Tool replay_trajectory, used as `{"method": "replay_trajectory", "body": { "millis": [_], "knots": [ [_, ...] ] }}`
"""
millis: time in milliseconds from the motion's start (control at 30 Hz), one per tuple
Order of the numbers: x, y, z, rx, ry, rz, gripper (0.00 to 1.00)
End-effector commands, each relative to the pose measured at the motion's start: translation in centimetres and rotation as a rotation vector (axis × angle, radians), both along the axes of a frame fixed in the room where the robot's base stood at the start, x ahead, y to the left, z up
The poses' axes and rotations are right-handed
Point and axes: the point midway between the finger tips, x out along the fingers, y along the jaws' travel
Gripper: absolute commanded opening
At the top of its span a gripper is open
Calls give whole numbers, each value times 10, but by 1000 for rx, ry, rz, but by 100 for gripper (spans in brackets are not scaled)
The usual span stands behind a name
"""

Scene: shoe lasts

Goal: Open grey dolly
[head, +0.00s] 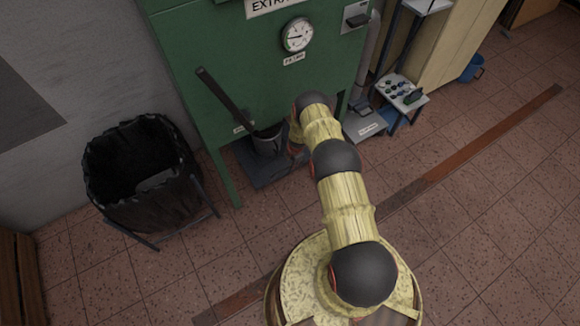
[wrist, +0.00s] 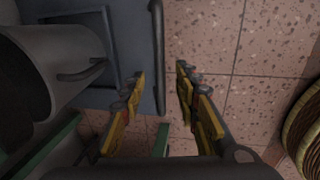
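The grey dolly (head: 262,175) is a low, flat base on the floor under the green machine, with a dark grey drum (head: 268,142) standing on it. In the wrist view the dolly's bare surface (wrist: 128,18) fills the upper left, and the drum (wrist: 35,70) with its side handle lies at the left. A thin dark bar (wrist: 157,55) runs along the dolly's edge. My gripper (wrist: 160,74) is open and empty, its yellow fingers on either side of the bar's line. I cannot tell how deep the bar lies between them. My arm hides part of the dolly in the head view.
The green machine (head: 180,50) carries a gauge (head: 297,35). A dark pole (head: 222,95) slants up from the drum. A lined black bin (head: 150,205) stands at left, a small stand (head: 402,93) at right. A wicker rim (wrist: 303,130) shows in the wrist view.

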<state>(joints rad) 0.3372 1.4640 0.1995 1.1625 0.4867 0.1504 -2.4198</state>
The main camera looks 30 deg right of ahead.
Motion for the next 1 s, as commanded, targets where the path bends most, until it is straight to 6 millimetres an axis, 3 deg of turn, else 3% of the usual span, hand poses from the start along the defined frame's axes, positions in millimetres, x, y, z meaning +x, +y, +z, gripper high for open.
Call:
{"method": "replay_trajectory", "body": {
  "millis": [100, 333, 700, 1000],
  "knots": [
    [3, 0, -22, 0, 1, 1, 32],
    [8, 0, -43, 1, 0, 0, 32],
    [9, 0, -46, 0, 0, -2, 32],
    [9, 0, -46, 0, 0, -2, 14]
  ]
}}
